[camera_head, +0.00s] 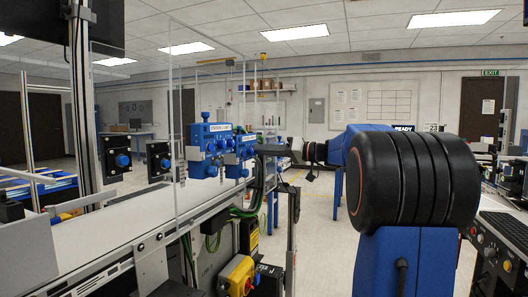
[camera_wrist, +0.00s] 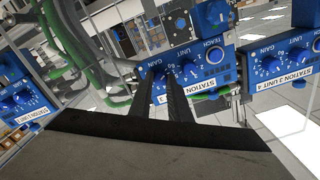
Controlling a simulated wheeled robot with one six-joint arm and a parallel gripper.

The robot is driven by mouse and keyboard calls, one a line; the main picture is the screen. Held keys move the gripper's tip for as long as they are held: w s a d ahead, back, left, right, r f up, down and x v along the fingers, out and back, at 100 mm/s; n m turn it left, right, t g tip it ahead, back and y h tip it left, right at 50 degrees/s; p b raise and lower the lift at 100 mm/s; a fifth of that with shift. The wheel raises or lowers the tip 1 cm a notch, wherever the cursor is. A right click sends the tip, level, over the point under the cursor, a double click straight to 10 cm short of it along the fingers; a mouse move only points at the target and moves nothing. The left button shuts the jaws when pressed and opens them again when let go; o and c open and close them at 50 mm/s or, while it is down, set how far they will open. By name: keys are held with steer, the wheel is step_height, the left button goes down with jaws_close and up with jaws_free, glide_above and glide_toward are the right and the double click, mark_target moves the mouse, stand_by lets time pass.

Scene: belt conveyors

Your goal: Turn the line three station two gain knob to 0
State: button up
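In the wrist view, my gripper (camera_wrist: 162,78) has its two dark fingers apart, with a gap between them. Their tips lie over the GAIN dial of a blue station box (camera_wrist: 205,70), partly hiding its knob and label; I cannot tell whether they touch the knob. "STATION" and "UNIT" can be read there, but not the full number. A similar blue box (camera_wrist: 285,65) stands to the right, with its own gain knob (camera_wrist: 271,64). In the head view, my dark gripper (camera_head: 268,149) reaches left to the right-hand blue box (camera_head: 240,147), beside another blue station box (camera_head: 207,143).
A conveyor belt (camera_head: 110,236) runs along the left, with clear upright panels beside it. Black boxes with blue knobs (camera_head: 122,161) stand across it. Green hoses (camera_wrist: 90,65) pass close left of my gripper. A yellow switch box (camera_head: 238,275) is below.

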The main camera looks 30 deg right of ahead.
steer(key=o, duration=0.4)
steer(key=v, duration=1.7)
steer(key=shift+s+d, duration=0.15)
steer(key=shift+s, duration=0.05)
steer(key=s+a+f+m+g+h, duration=0.1)
steer(key=s+a+f+g+h, duration=0.2)
steer(key=a+f, duration=0.8)
steer(key=s+a+f+m+g, duration=0.1)
steer(key=s+a+f+g, duration=0.5)
steer(key=a, duration=0.8)
steer(key=s+a+f+h, duration=0.1)
steer(key=s+f+h, duration=0.1)
steer(key=s+f, duration=0.3)
steer(key=s+a+f+h, duration=0.1)
steer(key=s+f+h, duration=0.2)
steer(key=s+f, duration=0.3)
steer(key=s+a+f+h, duration=0.2)
steer(key=s+f, duration=0.4)
steer(key=f, duration=0.3)
steer(key=shift+f+h, duration=0.35)
steer(key=shift+h, duration=0.15)
